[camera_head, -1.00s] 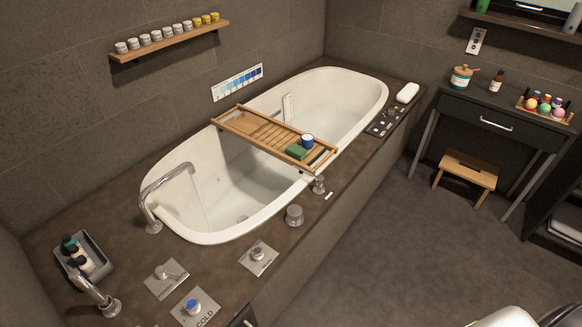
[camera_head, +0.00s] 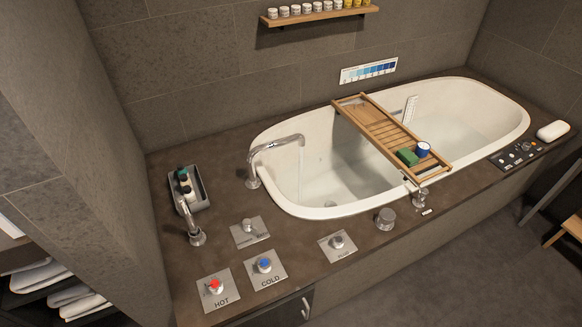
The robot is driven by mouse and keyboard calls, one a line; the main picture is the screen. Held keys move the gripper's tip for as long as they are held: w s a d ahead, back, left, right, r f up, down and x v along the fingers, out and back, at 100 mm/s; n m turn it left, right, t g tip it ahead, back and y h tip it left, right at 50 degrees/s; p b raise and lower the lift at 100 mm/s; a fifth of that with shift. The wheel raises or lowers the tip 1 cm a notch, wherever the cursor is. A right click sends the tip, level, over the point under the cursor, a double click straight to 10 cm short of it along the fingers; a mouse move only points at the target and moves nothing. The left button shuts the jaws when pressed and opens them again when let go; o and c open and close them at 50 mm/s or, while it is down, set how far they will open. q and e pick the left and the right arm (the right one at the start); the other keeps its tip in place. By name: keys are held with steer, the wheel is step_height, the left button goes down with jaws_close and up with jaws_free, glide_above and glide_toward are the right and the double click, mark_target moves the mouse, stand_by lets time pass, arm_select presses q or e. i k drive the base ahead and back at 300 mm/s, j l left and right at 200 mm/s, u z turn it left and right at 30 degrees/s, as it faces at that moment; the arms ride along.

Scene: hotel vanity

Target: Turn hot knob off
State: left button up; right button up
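The hot knob (camera_head: 216,286) has a red top and sits on a square metal plate marked HOT, at the front left corner of the tub deck. The cold knob (camera_head: 265,265), with a blue top, is on a plate marked COLD just to its right. The curved tub spout (camera_head: 274,146) has a thin stream of water falling from its end into the white bathtub (camera_head: 300,212). Neither of my grippers shows in the head view.
Behind the knobs are a lever plate (camera_head: 249,232), a hand shower (camera_head: 195,236) and a grey bottle tray (camera_head: 202,186). A third knob plate (camera_head: 338,246) is to the right. A wooden bath caddy (camera_head: 380,122) spans the tub.

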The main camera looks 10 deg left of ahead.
mark_target(216, 286)
steer(key=u, duration=1.05)
